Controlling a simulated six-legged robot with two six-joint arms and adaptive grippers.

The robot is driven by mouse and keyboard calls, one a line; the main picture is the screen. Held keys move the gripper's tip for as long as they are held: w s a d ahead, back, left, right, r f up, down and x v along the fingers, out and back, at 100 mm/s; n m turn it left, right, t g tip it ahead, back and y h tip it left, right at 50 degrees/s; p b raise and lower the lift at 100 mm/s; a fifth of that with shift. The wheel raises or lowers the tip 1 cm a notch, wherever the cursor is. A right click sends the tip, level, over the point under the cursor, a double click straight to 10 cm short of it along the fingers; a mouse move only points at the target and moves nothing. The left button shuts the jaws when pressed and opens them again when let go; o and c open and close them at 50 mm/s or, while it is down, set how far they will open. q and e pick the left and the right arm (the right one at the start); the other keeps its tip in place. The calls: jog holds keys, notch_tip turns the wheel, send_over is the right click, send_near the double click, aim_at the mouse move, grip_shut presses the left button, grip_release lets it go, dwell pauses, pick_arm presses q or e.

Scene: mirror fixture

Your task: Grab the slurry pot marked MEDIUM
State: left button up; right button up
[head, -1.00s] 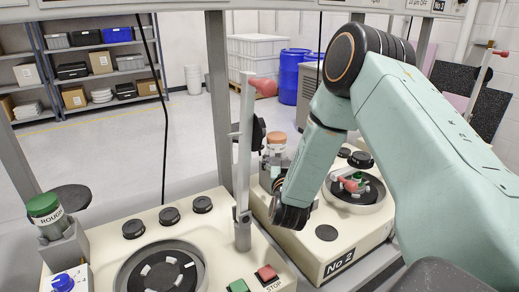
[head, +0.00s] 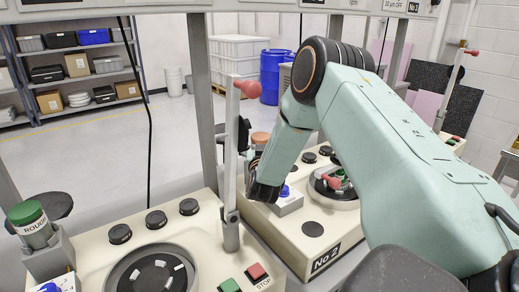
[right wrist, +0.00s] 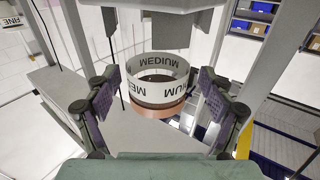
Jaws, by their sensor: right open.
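The MEDIUM pot, with a white label band (right wrist: 157,72) and a copper-coloured end, sits between the two pads of my right gripper (right wrist: 158,92) in the right wrist view. The gripper is open, with visible gaps on both sides of the pot. In the head view only the pot's orange end (head: 260,137) shows behind my right forearm; the rest is hidden. The right fingertips are hidden there too. A green-capped pot marked ROUGH (head: 32,222) stands in a holder at the left. My left gripper is not in view.
The machine marked No 2 (head: 312,230) has a round plate and knobs below my right arm. An upright lever with a red knob (head: 246,88) and a grey frame post (head: 203,110) stand close to the arm. A FINE label (right wrist: 10,22) shows in the wrist view.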

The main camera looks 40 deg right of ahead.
jog(key=shift+d+f, duration=0.25)
jog(key=shift+d, duration=0.15)
jog(key=shift+a+r, duration=0.25)
jog(key=shift+a, duration=0.1)
jog(key=c, duration=0.5)
jog(key=shift+d+f, duration=0.15)
jog(key=shift+d, duration=0.05)
jog(key=c, duration=1)
